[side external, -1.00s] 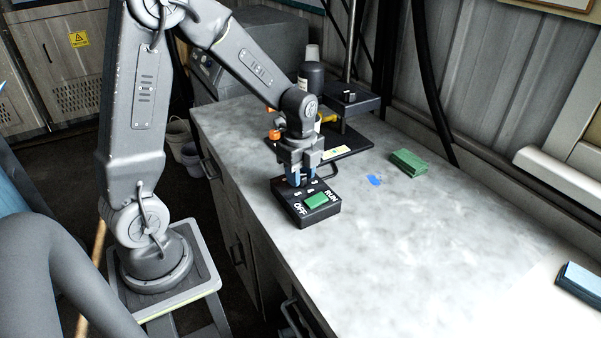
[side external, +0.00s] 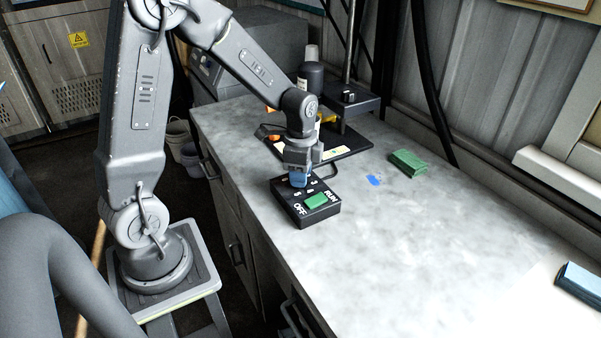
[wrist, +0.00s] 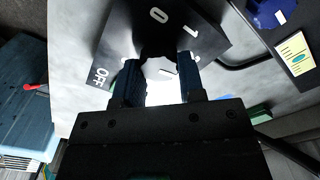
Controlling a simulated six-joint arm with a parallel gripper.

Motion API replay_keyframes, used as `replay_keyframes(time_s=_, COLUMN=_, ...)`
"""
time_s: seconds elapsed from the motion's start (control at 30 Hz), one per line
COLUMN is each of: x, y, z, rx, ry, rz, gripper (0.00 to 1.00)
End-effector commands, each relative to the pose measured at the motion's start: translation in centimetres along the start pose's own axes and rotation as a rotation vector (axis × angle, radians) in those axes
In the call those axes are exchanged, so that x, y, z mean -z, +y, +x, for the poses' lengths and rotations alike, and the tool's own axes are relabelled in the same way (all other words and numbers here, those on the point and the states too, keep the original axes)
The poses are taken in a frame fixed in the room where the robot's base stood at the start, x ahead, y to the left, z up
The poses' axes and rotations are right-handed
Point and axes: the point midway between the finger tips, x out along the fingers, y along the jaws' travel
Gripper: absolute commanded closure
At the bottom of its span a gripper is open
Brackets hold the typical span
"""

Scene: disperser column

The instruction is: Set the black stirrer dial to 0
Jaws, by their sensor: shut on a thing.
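The black control box (side external: 322,214) sits on the pale worktop, with a green switch (side external: 315,201) between OFF and RUN labels. My gripper (side external: 299,181) points down over the back part of the box. In the wrist view, my gripper (wrist: 158,72) has its two blue-grey fingers on either side of the dark dial (wrist: 158,50), shut on it. A 0 shows on the box face (wrist: 124,40) just beyond the dial, with a 1 to its right. The dial's pointer mark cannot be made out. In the side view the fingers hide the dial.
A stand with a dark base plate (side external: 352,143) and a dark bottle (side external: 311,76) are behind the box. The worktop's front right is clear, except for a blue-grey block (side external: 580,281) at the edge.

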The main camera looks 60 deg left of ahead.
Motion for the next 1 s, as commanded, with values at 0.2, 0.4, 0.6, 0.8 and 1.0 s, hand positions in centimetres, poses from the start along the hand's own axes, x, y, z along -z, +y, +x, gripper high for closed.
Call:
replay_keyframes(time_s=0.2, x=0.02, y=-0.11, z=-0.03, rx=0.000, ry=0.001, rz=-0.206, gripper=0.87)
replay_keyframes(time_s=0.4, x=0.00, y=-0.19, z=-0.02, rx=0.000, ry=0.001, rz=-0.396, gripper=0.87)
replay_keyframes(time_s=0.6, x=-0.04, y=-0.26, z=-0.03, rx=0.000, ry=0.001, rz=-0.586, gripper=0.87)
replay_keyframes(time_s=0.8, x=-0.09, y=-0.33, z=-0.03, rx=0.000, ry=0.001, rz=-0.776, gripper=0.87)
replay_keyframes(time_s=1.0, x=-0.16, y=-0.39, z=-0.03, rx=0.000, ry=0.001, rz=-0.965, gripper=0.87)
